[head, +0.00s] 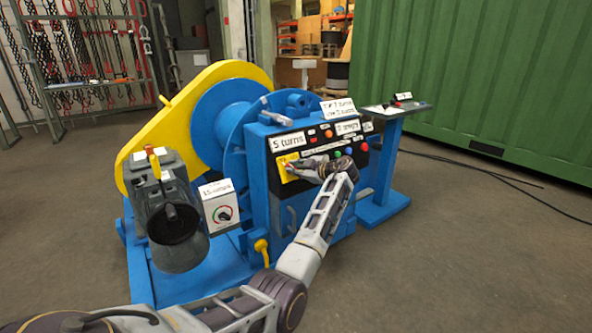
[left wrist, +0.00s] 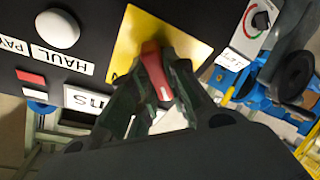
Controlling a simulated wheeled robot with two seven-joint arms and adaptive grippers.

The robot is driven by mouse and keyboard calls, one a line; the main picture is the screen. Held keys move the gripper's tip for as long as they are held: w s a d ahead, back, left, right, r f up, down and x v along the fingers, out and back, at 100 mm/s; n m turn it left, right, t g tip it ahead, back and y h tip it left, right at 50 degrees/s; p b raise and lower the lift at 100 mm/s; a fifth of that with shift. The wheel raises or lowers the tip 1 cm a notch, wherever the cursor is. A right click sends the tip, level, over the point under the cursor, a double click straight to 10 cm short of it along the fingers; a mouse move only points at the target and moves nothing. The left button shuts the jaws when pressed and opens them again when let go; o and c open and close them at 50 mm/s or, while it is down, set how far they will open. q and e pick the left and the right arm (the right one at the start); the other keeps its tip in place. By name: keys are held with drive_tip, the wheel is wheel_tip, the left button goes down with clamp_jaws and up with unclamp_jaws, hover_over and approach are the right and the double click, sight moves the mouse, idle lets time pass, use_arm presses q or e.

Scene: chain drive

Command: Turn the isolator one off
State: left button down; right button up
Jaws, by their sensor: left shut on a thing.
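The isolator is a red rotary handle (left wrist: 154,74) on a yellow plate (left wrist: 188,40), seen close up in the left wrist view. In the head view the yellow plate (head: 284,168) sits at the left end of the black control panel (head: 312,139). My left gripper (left wrist: 157,95) is shut on the red handle, with one finger on each side of it. In the head view my left gripper (head: 297,167) reaches the plate from the right and hides most of the handle. The handle's exact angle against the plate markings cannot be told. My right gripper is not in view.
Round buttons, including a blue one (head: 349,150), and label cards lie right of the plate. A white box with a dial (head: 221,207) stands left, beside a grey motor (head: 168,205). A blue pedestal (head: 388,155) stands right. The floor at front right is clear.

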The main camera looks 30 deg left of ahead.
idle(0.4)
use_arm(q)
drive_tip(key=c, duration=1.4)
unclamp_jaws()
drive_tip(key=shift+d, duration=0.1)
drive_tip(key=shift+v, duration=5.9)
drive_tip(key=shift+s, duration=0.1)
